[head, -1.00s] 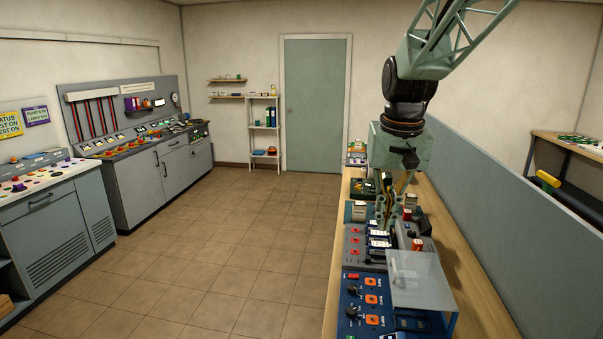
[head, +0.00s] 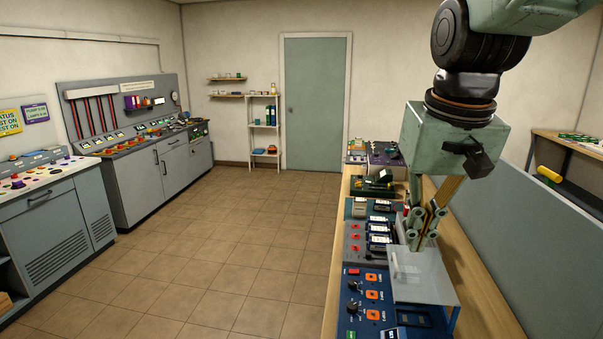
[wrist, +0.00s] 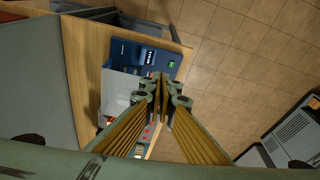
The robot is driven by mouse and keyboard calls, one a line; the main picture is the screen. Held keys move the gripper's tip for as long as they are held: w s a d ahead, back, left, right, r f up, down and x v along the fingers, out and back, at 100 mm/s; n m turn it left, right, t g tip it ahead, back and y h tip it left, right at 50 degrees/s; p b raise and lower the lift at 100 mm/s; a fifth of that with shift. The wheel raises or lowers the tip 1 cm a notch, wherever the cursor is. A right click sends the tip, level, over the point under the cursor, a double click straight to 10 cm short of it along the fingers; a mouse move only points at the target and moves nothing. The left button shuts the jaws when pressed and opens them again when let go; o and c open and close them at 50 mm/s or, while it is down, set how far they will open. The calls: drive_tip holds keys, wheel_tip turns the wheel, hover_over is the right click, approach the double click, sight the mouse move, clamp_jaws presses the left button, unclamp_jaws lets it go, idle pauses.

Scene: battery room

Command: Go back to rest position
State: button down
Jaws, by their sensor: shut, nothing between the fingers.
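My gripper (head: 422,243) hangs from the arm over the right-hand bench in the head view, fingers pointing down. It is shut and empty, just behind the clear cover (head: 425,277) of the blue panel in the picture. The blue panel (head: 365,318) has orange squares and dark knobs. In the wrist view my gripper (wrist: 161,80) shows its fingers together, with the blue panel (wrist: 130,58) beyond them. Whether the fingertips touch the cover cannot be told.
The grey panel (head: 357,235) with red buttons and several small meters lies behind the blue one. A grey partition (head: 500,220) runs along the bench's right side. The tiled floor (head: 220,240) is clear. Control cabinets (head: 60,225) stand at the left.

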drive_tip(key=s+f+b, duration=0.1)
drive_tip(key=s+f, duration=0.1)
drive_tip(key=s, duration=0.9)
drive_tip(key=s+f+t+b, duration=0.1)
drive_tip(key=s+f, duration=0.2)
drive_tip(key=s, duration=0.9)
drive_tip(key=shift+d+n+b, duration=0.15)
drive_tip(key=shift+n+b, duration=0.15)
drive_tip(key=shift+b, duration=0.05)
